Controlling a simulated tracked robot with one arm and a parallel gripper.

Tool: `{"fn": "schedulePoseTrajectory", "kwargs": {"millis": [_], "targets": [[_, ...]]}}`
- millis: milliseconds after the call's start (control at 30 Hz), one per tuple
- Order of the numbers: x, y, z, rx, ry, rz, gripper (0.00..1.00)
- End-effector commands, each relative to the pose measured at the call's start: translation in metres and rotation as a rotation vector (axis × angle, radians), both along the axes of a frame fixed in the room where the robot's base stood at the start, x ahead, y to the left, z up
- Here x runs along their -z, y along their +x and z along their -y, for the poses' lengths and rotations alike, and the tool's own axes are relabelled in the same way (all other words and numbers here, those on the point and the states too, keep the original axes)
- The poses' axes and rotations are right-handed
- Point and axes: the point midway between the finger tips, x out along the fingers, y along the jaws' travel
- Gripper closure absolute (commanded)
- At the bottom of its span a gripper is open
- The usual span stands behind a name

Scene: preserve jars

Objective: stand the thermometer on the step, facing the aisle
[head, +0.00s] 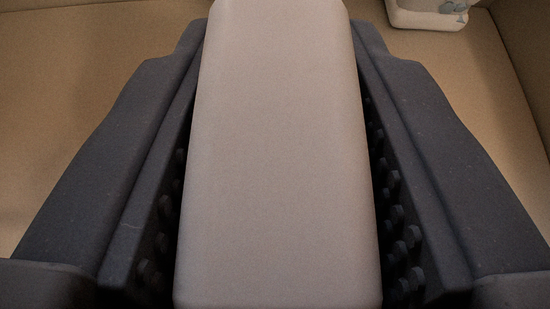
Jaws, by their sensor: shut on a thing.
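My gripper (284,60) has its two dark, ridged fingers on either side of a long, pale beige block with rounded edges and is shut on it. The block (278,170) fills the middle of the head view from the bottom edge to the top, where it is cut off. Its visible side is plain, with no scale or dial, so I cannot tell whether it is the thermometer. Its far end and underside are hidden. I cannot make out the step or the aisle.
A cream thing (425,14) with rounded lower corners and small grey-blue details is cut off by the top edge at the upper right. A plain tan surface (70,110) shows on both sides of my gripper, with an edge or fold at the far right. The left side is bare.

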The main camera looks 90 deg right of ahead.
Motion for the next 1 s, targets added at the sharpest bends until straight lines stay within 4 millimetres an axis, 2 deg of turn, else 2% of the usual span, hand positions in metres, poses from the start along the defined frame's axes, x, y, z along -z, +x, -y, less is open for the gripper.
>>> {"fn": "schedulePoseTrajectory", "kwargs": {"millis": [167, 400, 600, 633, 700, 1000], "targets": [[0.011, 0.0, 0.0, -0.001, 0.0, 0.0, 0.97], [0.042, 0.0, 0.001, -0.001, 0.0, -0.002, 0.97], [0.043, 0.0, 0.001, 0.0, 0.001, 0.0, 0.97], [0.043, 0.0, 0.001, 0.0, 0.001, 0.0, 0.7], [0.043, 0.0, 0.001, 0.0, 0.001, 0.0, 0.51], [0.042, 0.0, 0.0, 0.0, 0.001, 0.0, 0.51]]}}
